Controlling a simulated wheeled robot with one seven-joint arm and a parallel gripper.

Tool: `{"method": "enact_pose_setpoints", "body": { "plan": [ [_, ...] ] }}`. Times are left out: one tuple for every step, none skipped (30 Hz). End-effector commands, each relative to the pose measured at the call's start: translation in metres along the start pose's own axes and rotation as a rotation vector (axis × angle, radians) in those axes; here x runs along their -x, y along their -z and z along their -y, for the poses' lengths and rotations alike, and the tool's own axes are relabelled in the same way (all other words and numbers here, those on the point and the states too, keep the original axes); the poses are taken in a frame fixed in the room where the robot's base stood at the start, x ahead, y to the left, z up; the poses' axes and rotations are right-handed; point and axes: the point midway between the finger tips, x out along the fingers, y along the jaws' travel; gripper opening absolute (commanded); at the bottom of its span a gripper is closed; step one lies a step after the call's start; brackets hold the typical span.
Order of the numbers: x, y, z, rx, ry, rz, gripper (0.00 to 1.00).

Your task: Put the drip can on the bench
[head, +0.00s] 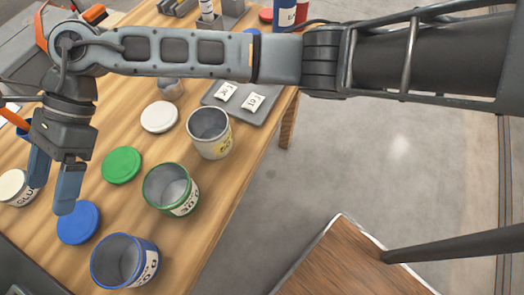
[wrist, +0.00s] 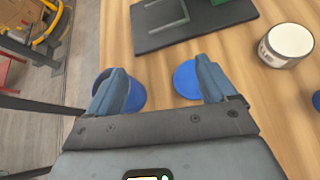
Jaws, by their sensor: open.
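Three open, empty-looking cans stand upright on the wooden bench (head: 200,265): a blue-rimmed can (head: 125,262), a green-rimmed can (head: 172,188) and a pale can with a yellow mark (head: 210,135). I cannot tell which one is the drip can. My gripper (head: 50,200) is open and empty, pointing down over the bench beside the blue lid (head: 78,222). In the wrist view, my gripper (wrist: 160,68) has its left finger in front of the blue can (wrist: 134,98) and its right finger by the blue lid (wrist: 186,80).
A green lid (head: 121,165) and a white lid (head: 159,117) lie near the cans. A glue tin (head: 17,187) stands at left. A grey tray (head: 262,116) holds labelled packets. A wooden-topped surface (head: 345,262) is at lower right, with open floor (head: 330,160) between.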

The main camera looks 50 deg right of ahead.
Motion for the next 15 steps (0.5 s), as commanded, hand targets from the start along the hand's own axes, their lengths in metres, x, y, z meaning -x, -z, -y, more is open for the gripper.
{"method": "enact_pose_setpoints", "body": {
  "plan": [
    [-0.017, -0.022, -0.015, -0.038, -0.024, 0.117, 0.85],
    [-0.023, -0.036, -0.023, -0.064, -0.036, 0.184, 0.85],
    [-0.03, -0.052, -0.033, -0.101, -0.053, 0.273, 0.85],
    [-0.033, -0.065, -0.041, -0.13, -0.067, 0.339, 0.85],
    [-0.035, -0.076, -0.047, -0.161, -0.079, 0.405, 0.85],
    [-0.036, -0.091, -0.056, -0.202, -0.098, 0.49, 0.85],
    [-0.036, -0.101, -0.063, -0.236, -0.114, 0.553, 0.85],
    [-0.035, -0.109, -0.068, -0.269, -0.127, 0.615, 0.85],
    [-0.032, -0.12, -0.076, -0.316, -0.147, 0.697, 0.85],
    [-0.029, -0.127, -0.081, -0.352, -0.163, 0.757, 0.85],
    [-0.026, -0.134, -0.086, -0.39, -0.178, 0.817, 0.85],
    [-0.02, -0.141, -0.092, -0.439, -0.199, 0.894, 0.85],
    [-0.015, -0.144, -0.096, -0.478, -0.215, 0.952, 0.85],
    [-0.01, -0.148, -0.101, -0.517, -0.231, 1.009, 0.85],
    [-0.003, -0.15, -0.105, -0.571, -0.252, 1.083, 0.85]
  ]
}}
